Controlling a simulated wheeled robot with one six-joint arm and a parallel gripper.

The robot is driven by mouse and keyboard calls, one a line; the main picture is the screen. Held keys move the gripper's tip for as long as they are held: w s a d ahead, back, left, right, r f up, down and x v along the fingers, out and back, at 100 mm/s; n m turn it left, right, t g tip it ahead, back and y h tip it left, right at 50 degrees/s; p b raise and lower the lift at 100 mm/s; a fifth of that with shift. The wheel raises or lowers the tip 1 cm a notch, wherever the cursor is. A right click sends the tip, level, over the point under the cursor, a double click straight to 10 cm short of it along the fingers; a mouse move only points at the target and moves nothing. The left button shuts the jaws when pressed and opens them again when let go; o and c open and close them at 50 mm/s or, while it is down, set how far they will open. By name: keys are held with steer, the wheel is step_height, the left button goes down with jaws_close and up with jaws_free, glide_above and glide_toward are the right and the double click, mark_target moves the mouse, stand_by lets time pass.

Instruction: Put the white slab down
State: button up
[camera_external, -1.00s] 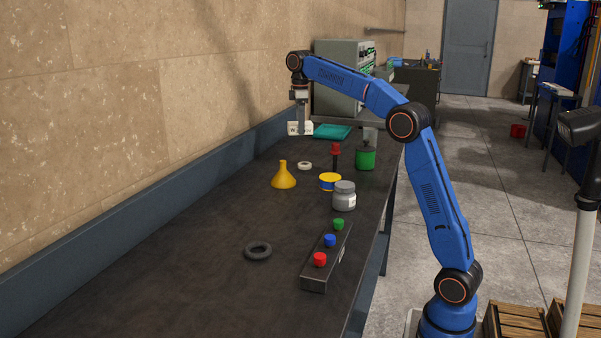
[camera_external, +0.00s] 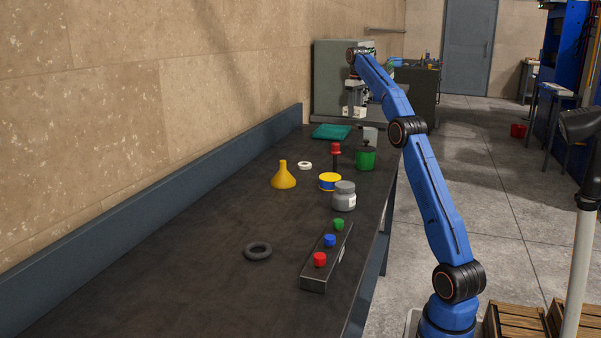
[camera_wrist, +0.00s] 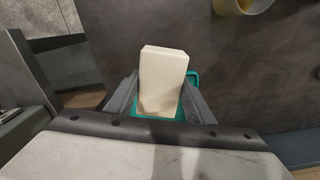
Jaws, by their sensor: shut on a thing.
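My gripper (camera_external: 354,104) is shut on the white slab (camera_external: 353,112) and holds it in the air near the far end of the bench. In the wrist view the slab (camera_wrist: 162,72) is a pale block pinched between the two fingers, its free end pointing away from my wrist. A flat teal thing (camera_external: 331,131) lies on the bench below; in the external view it is lower and slightly left of the slab. In the wrist view the slab hides most of it, and only teal edges (camera_wrist: 193,78) show.
On the dark bench (camera_external: 190,240) stand a yellow funnel (camera_external: 284,178), a green can (camera_external: 365,160), a red-topped tool (camera_external: 335,152), a grey jar (camera_external: 344,197) and a button box (camera_external: 326,258). A grey cabinet (camera_external: 330,75) rises behind the slab.

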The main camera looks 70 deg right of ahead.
steer(key=s+d+f+m, duration=0.2)
steer(key=s+d+f, duration=0.2)
steer(key=s+d, duration=0.5)
steer(key=s+d+f+m, duration=0.25)
steer(key=s+d, duration=0.35)
steer(key=s, duration=0.5)
steer(key=s+d+f+m, duration=0.2)
steer(key=s+d+f, duration=0.2)
steer(key=s+d, duration=0.5)
steer(key=s+d+f+m, duration=0.1)
steer(key=s+f, duration=0.5)
steer(key=s, duration=0.7)
steer(key=s+d+f+m, duration=0.1)
steer(key=s+f+m, duration=0.2)
steer(key=s, duration=1.1)
steer(key=s+d+f+m, duration=0.1)
steer(key=s+f+m, duration=0.1)
steer(key=s+f, duration=0.8)
steer(key=s, duration=0.4)
steer(key=shift+d, duration=0.4)
steer(key=shift+s, duration=0.15)
steer(key=shift+r, duration=0.1)
